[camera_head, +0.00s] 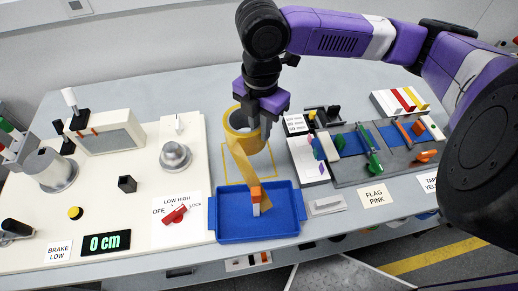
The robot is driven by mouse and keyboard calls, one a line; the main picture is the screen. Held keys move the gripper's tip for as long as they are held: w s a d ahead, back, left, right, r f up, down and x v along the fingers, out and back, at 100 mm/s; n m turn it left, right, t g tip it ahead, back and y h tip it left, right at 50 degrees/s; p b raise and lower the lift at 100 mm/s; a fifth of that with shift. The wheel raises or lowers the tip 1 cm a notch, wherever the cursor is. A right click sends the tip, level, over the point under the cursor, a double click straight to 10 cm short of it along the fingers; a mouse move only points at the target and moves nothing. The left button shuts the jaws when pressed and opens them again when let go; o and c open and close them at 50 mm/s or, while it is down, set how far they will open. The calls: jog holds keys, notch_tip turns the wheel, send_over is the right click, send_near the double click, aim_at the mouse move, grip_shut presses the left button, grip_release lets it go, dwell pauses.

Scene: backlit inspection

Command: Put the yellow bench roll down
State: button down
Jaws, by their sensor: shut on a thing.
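The yellow bench roll (236,136) is a hollow roll with a loose strip hanging down toward the lower right. My gripper (259,118) comes from above and is shut on the roll's right side. The fingertips are partly hidden. The roll appears over a yellow square outline (226,172) on the bench; I cannot tell whether it touches the surface. The strip's end overlaps the blue tray (230,232) in the picture.
A white and orange piece (256,203) stands in the blue tray. A silver dome (174,156) and a red switch (175,214) lie left. A grey toolholder (345,177) with coloured tools and a white box (307,160) stand right.

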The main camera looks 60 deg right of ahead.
notch_tip(320, 180, down, 10)
jog(key=shift+r, duration=0.1)
dwell(0.4)
jog(key=c, duration=1.3)
grip_release()
jog(key=shift+c, duration=0.2)
